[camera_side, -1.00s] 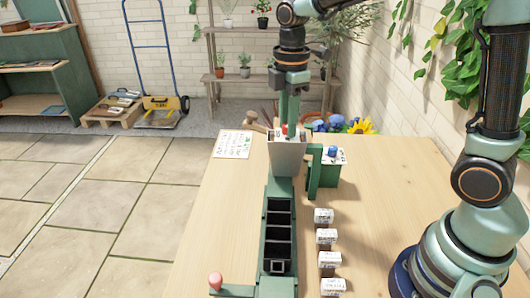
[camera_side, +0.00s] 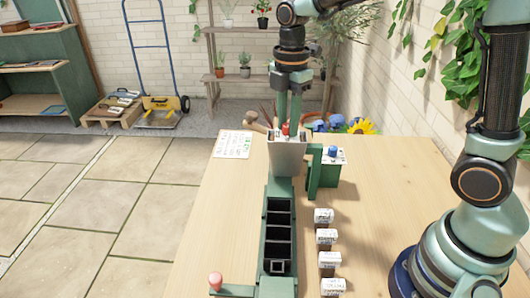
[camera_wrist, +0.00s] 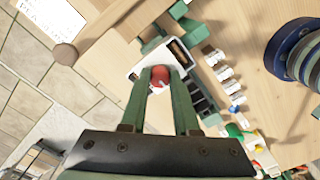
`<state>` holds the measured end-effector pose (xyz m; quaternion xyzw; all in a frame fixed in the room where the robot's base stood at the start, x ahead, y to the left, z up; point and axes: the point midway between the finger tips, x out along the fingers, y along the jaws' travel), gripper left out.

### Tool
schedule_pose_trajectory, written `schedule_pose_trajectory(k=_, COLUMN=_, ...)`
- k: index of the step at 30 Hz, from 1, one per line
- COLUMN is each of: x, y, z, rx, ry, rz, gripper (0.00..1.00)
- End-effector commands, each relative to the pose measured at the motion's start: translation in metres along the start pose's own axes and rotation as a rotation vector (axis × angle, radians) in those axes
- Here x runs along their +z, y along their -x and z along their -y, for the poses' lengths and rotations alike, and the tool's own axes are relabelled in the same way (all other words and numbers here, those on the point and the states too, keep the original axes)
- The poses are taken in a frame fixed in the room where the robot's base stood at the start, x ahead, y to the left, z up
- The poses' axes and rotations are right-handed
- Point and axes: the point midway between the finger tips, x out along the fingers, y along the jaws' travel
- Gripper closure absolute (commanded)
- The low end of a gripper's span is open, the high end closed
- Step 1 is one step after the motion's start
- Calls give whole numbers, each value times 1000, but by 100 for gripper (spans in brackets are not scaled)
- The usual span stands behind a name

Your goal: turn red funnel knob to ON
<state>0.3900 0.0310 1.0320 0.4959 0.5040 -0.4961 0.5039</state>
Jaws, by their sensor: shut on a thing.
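The red funnel knob (camera_side: 286,129) stands at the top of the pale grey funnel (camera_side: 288,158), above the far end of the green tray. My gripper (camera_side: 289,122) comes straight down on it from above, with its fingers either side of the knob. In the wrist view the red knob (camera_wrist: 160,76) sits between the two green fingertips, and my gripper (camera_wrist: 161,72) is shut on it. The pale funnel top (camera_wrist: 150,58) lies around the knob there. I cannot read whether the knob points to ON.
A green stand with a blue knob (camera_side: 333,151) is close on the right. The green compartment tray (camera_side: 264,232) runs toward the camera. Several labelled blocks (camera_side: 325,236) line its right side. A mallet (camera_side: 255,121) and written sheet (camera_side: 233,144) lie left.

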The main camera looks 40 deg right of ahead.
Motion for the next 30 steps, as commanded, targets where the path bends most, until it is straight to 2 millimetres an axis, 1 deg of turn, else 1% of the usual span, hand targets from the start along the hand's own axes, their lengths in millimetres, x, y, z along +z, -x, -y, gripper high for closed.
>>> schedule_pose_trajectory(k=2, x=-1, y=2, z=-1, rx=4, ry=2, rz=0, gripper=100)
schedule_pose_trajectory(k=3, x=-1, y=2, z=-1, rx=4, ry=2, rz=0, gripper=67)
schedule_pose_trajectory(k=5, x=-1, y=2, z=0, rx=3, ry=2, rz=0, gripper=44)
schedule_pose_trajectory(k=6, x=-1, y=2, z=0, rx=3, ry=2, rz=0, gripper=40)
schedule_pose_trajectory(k=15, x=0, y=2, z=0, rx=1, ry=0, rz=0, gripper=40)
schedule_pose_trajectory(k=19, x=0, y=11, z=-1, rx=4, ry=0, rz=0, gripper=40)
schedule_pose_trajectory(k=23, x=0, y=32, z=-1, rx=7, ry=0, rz=0, gripper=40)
schedule_pose_trajectory(k=30, x=0, y=82, z=-1, rx=7, ry=0, rz=0, gripper=40)
